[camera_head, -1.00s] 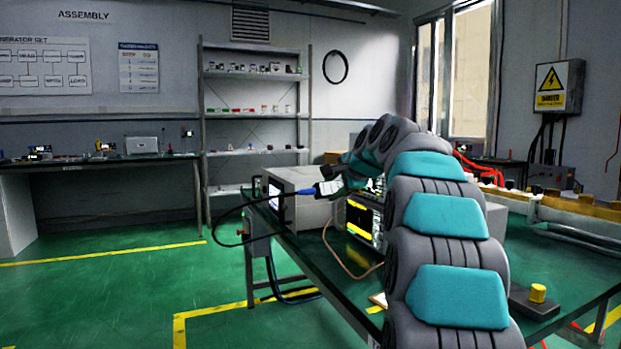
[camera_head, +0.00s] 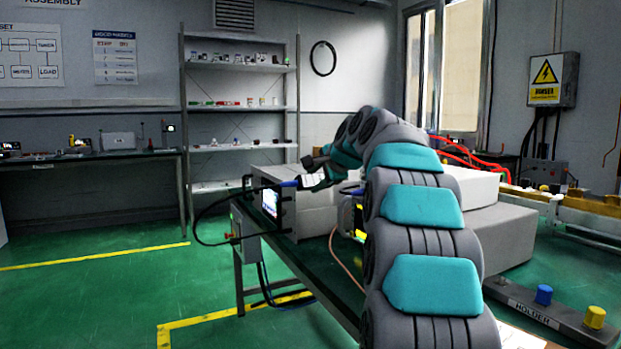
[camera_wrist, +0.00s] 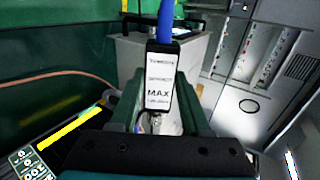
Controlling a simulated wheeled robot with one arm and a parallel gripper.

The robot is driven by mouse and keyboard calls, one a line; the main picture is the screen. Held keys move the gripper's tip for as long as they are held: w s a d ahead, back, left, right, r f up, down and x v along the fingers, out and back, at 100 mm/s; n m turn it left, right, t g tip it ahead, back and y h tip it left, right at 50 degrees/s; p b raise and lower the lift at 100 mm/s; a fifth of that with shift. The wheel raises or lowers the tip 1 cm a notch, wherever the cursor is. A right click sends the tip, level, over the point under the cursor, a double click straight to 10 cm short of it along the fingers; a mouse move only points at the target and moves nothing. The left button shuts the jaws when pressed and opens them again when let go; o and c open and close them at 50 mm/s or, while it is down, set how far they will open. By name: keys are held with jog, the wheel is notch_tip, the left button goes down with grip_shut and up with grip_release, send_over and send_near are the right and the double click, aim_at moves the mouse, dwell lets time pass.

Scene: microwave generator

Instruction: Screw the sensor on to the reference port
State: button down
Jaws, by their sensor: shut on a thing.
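My gripper (camera_wrist: 158,108) is shut on the sensor (camera_wrist: 158,80), a dark box with a white label reading MAX, and holds it above the bench. A blue cable end (camera_wrist: 166,20) leaves its far end, and a small metal connector (camera_wrist: 153,120) shows at its near end. In the head view the sensor (camera_head: 313,180) is small beside my gripper, with its blue cable end (camera_head: 289,184) to the left. An instrument with a yellow display (camera_wrist: 58,128) lies at lower left in the wrist view. I cannot make out the reference port.
A grey instrument with a lit screen (camera_head: 271,203) stands on the bench's left end. A black cable (camera_head: 196,224) loops from the sensor past the bench edge. A holder (camera_head: 535,311) with blue and yellow caps is at lower right. Grey boxes (camera_head: 500,232) stand behind my arm.

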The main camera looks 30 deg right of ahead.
jog(key=shift+s+a+r+p, duration=0.15)
jog(key=shift+p, duration=0.3)
jog(key=d, duration=0.6)
jog(key=shift+s, duration=0.15)
jog(key=shift+s+d, duration=0.1)
jog(key=shift+d, duration=1.1)
dwell(1.9)
jog(key=shift+c, duration=1.4)
grip_release()
jog(key=shift+s, duration=0.1)
jog(key=v, duration=0.7)
jog(key=shift+s+b, duration=0.2)
jog(key=shift+b, duration=0.15)
